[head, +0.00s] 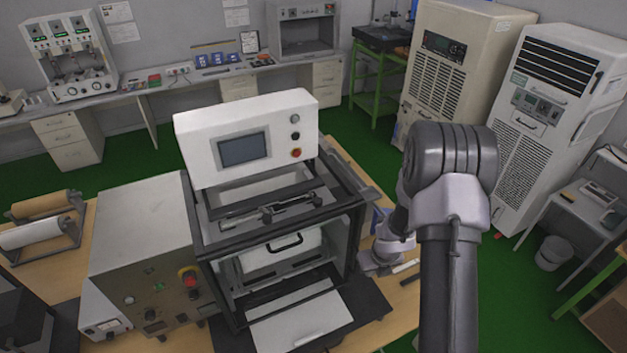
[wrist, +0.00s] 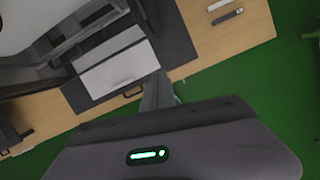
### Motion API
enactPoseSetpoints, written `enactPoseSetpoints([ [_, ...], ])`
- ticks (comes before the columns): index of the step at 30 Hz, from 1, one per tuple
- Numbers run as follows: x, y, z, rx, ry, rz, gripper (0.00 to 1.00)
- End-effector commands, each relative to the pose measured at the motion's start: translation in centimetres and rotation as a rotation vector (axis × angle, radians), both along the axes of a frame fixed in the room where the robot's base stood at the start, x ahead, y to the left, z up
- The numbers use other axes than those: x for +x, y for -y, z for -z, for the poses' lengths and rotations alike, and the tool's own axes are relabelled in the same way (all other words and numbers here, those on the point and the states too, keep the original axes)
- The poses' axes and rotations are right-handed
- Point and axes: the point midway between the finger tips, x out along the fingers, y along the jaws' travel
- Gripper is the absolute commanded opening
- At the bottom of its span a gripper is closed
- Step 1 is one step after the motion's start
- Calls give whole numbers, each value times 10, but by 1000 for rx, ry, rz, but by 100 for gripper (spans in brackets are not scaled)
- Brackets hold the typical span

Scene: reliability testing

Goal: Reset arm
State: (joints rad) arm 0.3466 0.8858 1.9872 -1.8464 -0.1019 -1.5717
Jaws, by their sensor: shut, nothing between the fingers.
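My gripper (wrist: 155,80) points away from the wrist camera, its fingers together and empty. In the wrist view its grey body with a green light fills the bottom. In the head view my arm rises at the right and bends down behind its own dark elbow, with the wrist end beside the right side of the black-framed machine (head: 358,205). The fingertips are hard to make out there.
A grey control box (head: 140,235) with a red knob stands left of the machine. A roll stand (head: 45,225) is further left on the wooden table. Two flat tools (wrist: 227,16) lie on the table. White cabinets (head: 555,85) stand at the right. Green floor is open behind the table.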

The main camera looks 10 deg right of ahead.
Motion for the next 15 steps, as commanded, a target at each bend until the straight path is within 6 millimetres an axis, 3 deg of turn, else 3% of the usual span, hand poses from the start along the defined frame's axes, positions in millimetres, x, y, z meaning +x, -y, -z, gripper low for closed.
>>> enactPoseSetpoints([
  [2, 18, 7, 1, -9, 70, 184, 0],
  [4, 32, 16, -12, 10, 184, 503, 0],
  [7, 23, 21, -36, 132, 361, 1058, 0],
  [11, -30, 0, -43, 436, 500, 1756, 0],
  [15, -111, -55, -5, 867, 410, 2452, 0],
])
